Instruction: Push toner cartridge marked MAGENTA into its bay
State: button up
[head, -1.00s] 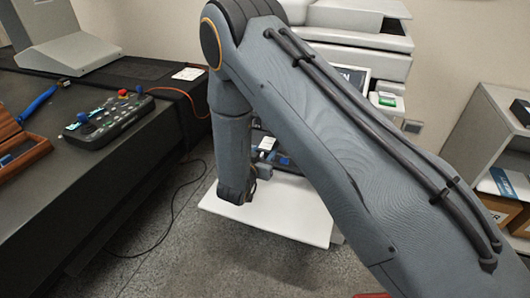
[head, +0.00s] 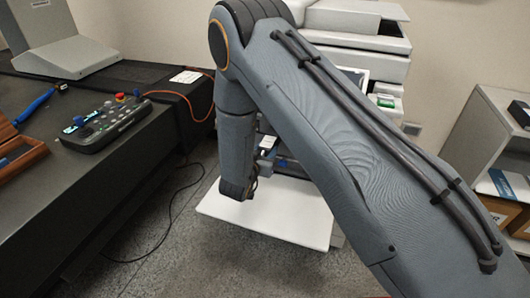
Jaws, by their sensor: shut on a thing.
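My gripper (head: 261,168) shows only as a small part beside the wrist, in front of the printer's open front; my arm covers most of it. It is shut on what looks like a toner cartridge (head: 267,143), dark blue with a white label. The lettering is too small to read, so I cannot confirm MAGENTA. The printer (head: 355,45) stands behind my arm, with a white front panel (head: 285,210) folded down flat. The bay mouth and the contact between cartridge and bay are hidden.
A dark bench (head: 110,190) on the left carries a control box (head: 103,125), a wooden case (head: 18,155) and a grey machine base (head: 65,55). A grey shelf (head: 490,140) stands on the right. An orange cable crosses the bench. A black cable lies on the floor.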

aim_at(268, 143)
jog(key=shift+w+d+r+b, duration=0.1)
jog(key=shift+w+d+b, duration=0.5)
jog(key=shift+w, duration=1)
jog(key=shift+w+d+f+b, duration=0.1)
jog(key=shift+w+d+b, duration=0.45)
jog(key=shift+w, duration=1.05)
jog(key=shift+w+d+r+b, duration=0.1)
jog(key=shift+w+d+b, duration=0.45)
jog(key=shift+w, duration=1.05)
jog(key=o, duration=1.5)
jog(key=shift+c, duration=0.2)
jog(key=shift+o, duration=0.5)
jog(key=shift+s, duration=0.15)
jog(key=shift+p+v, duration=3.7)
jog(key=shift+v, duration=2.65)
